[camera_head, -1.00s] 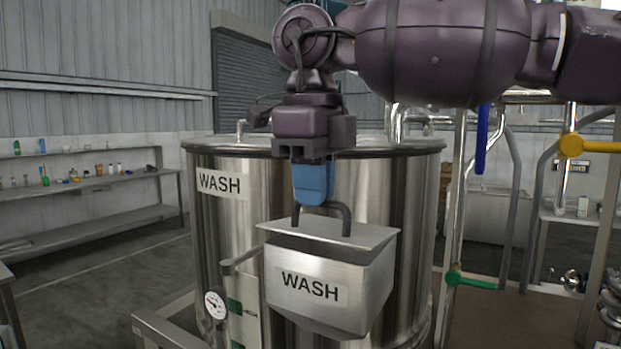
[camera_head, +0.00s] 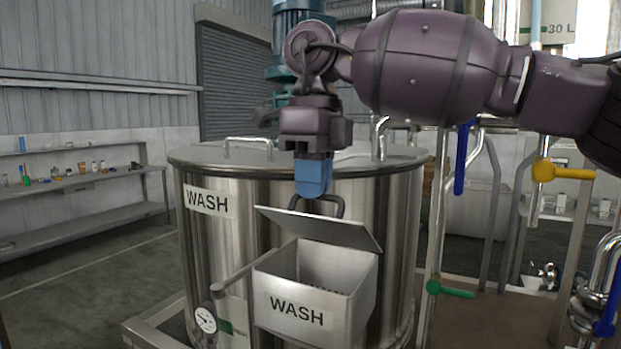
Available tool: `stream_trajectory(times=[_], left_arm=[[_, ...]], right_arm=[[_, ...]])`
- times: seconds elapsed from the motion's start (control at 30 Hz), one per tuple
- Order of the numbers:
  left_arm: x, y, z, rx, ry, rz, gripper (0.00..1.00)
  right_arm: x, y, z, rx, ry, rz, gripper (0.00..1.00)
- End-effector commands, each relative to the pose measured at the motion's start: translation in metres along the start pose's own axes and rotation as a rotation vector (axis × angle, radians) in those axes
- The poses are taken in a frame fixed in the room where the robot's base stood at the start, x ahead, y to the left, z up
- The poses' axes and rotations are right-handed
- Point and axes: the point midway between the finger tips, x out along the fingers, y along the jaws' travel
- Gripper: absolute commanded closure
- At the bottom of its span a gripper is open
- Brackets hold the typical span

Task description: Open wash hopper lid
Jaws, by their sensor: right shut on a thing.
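The wash hopper (camera_head: 303,311) is a steel box labelled WASH on the front of the wash tank (camera_head: 245,237). Its lid (camera_head: 318,229) is raised and tilted up toward the tank, and the hopper's inside shows below it. My right gripper (camera_head: 315,194), with blue fingers, is shut on the dark lid handle (camera_head: 340,206) on top of the lid. The fingers cover part of the handle. My left gripper is not in view.
A dial gauge (camera_head: 206,320) and a bent pipe stand left of the hopper. Pipes with a green valve handle (camera_head: 456,292), a yellow one (camera_head: 570,173) and a blue one (camera_head: 463,158) stand at right. A shelf bench (camera_head: 92,181) lines the left wall.

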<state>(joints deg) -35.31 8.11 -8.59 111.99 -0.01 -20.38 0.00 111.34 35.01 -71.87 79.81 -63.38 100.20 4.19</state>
Motion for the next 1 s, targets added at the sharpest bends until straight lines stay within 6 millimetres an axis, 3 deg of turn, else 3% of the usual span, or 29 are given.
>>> stream_trajectory(times=[0.27, 0.3, 0.47, 0.77, 1.0], left_arm=[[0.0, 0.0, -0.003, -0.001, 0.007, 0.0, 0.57], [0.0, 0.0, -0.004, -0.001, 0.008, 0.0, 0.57], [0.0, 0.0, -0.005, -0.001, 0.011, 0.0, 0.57], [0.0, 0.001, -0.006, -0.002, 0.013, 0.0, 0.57], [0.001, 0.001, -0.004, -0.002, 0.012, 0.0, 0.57]], right_arm=[[0.005, -0.004, -0.001, 0.008, 0.007, -0.001, 1.0], [0.005, -0.004, -0.001, 0.008, 0.007, -0.001, 0.87], [0.004, -0.003, -0.001, 0.006, 0.006, 0.0, 0.64], [0.0, -0.002, 0.0, 0.004, 0.003, -0.001, 0.64], [-0.03, -0.002, 0.0, 0.004, 0.001, -0.002, 0.64]])
